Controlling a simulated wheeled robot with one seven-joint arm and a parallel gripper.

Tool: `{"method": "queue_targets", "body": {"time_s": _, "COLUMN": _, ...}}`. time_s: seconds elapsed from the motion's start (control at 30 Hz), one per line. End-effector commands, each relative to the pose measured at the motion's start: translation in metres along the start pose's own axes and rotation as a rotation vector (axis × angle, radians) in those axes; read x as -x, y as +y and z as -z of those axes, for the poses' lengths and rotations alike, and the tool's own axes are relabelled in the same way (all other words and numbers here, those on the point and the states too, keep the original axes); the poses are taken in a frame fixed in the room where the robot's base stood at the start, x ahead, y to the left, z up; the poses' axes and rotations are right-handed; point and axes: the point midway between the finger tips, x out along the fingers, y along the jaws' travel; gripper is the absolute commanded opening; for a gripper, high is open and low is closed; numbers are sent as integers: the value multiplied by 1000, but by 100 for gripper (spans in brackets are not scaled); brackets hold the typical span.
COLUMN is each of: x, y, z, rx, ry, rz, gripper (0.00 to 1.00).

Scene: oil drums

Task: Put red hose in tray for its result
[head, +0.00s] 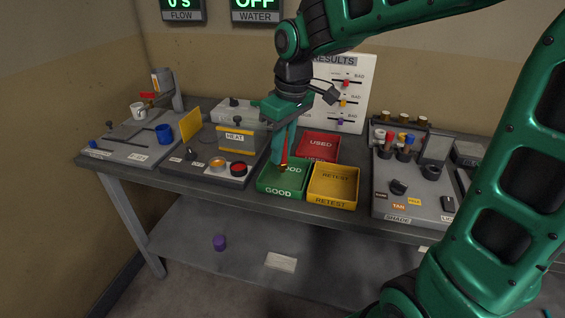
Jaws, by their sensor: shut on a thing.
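My gripper (279,155) points down over the green tray marked GOOD (268,188). It is shut on the red hose (285,153), which hangs nearly upright with its brass end low, over or inside the tray. I cannot tell whether the hose touches the tray floor. The fingers hide part of the hose. The red USED tray (319,143) is behind, and the yellow RETEST tray (333,190) is to the right. The RESULTS board (352,66) at the back has red, yellow and purple sliders; the red knob (346,83) sits near mid-slot.
The heater station (237,140) with its raised yellow flap (190,124) stands left of the trays. Farther left is a board with a blue cup (164,133). The SHADE station (398,205) is at right. A purple cylinder (219,242) stands on the lower shelf.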

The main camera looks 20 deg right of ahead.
Motion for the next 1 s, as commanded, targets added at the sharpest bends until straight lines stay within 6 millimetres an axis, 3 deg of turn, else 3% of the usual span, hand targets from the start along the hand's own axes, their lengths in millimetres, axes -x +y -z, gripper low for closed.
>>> {"method": "queue_targets", "body": {"time_s": 0.2, "x": -31, "y": 41, "z": 18, "rx": -13, "ry": -3, "rz": 0, "gripper": 0}}
{"method": "queue_targets", "body": {"time_s": 0.4, "x": -52, "y": 68, "z": 34, "rx": -15, "ry": -2, "rz": -1, "gripper": 0}}
{"method": "queue_targets", "body": {"time_s": 0.67, "x": -63, "y": 77, "z": 39, "rx": -13, "ry": -1, "rz": -2, "gripper": 0}}
{"method": "queue_targets", "body": {"time_s": 1.0, "x": -99, "y": 77, "z": 33, "rx": -13, "ry": 0, "rz": -2, "gripper": 0}}
